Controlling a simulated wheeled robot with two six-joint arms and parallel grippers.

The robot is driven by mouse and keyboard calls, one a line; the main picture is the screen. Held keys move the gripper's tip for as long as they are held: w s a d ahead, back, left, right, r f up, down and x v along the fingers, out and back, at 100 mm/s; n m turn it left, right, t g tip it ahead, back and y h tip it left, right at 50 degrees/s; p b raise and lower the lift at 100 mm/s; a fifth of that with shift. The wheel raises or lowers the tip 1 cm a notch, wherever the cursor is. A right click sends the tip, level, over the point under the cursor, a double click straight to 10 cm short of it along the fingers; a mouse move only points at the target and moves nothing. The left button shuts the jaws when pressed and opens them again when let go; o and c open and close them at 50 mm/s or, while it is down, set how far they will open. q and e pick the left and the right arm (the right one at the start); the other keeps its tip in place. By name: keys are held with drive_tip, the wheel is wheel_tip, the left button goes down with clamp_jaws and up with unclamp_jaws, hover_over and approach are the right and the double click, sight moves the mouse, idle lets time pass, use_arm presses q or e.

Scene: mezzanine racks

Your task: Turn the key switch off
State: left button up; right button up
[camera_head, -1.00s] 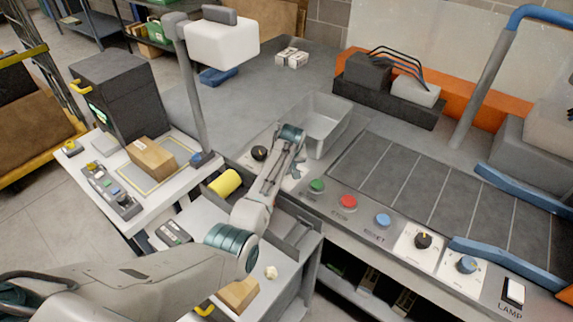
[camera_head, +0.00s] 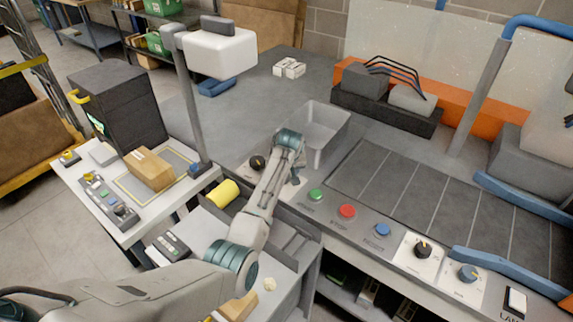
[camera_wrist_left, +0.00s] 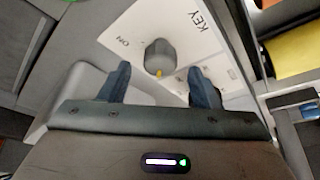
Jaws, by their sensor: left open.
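The key switch (camera_wrist_left: 158,58) shows in the left wrist view as a dark grey round knob with a yellow mark on its near side. It sits on a white plate (camera_wrist_left: 190,38) lettered KEY and ON. My left gripper (camera_wrist_left: 159,86) is open, its two dark fingers spread on the near side of the knob, apart from it and with nothing between them. In the head view my left gripper (camera_head: 294,178) is over the front panel, left of the green button (camera_head: 315,195). My right gripper is not in view.
A black knob (camera_head: 257,162) stands left of my wrist. Red (camera_head: 347,211) and blue (camera_head: 382,229) buttons, two more knobs and a lamp switch (camera_head: 515,301) line the panel rightward. A grey bin (camera_head: 340,122) stands behind the gripper. A yellow cylinder (camera_head: 223,193) lies to the left.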

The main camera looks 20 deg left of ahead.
use_arm(q)
drive_tip(key=b+v, duration=0.2)
drive_tip(key=v, duration=0.6)
drive_tip(key=shift+r, duration=0.2)
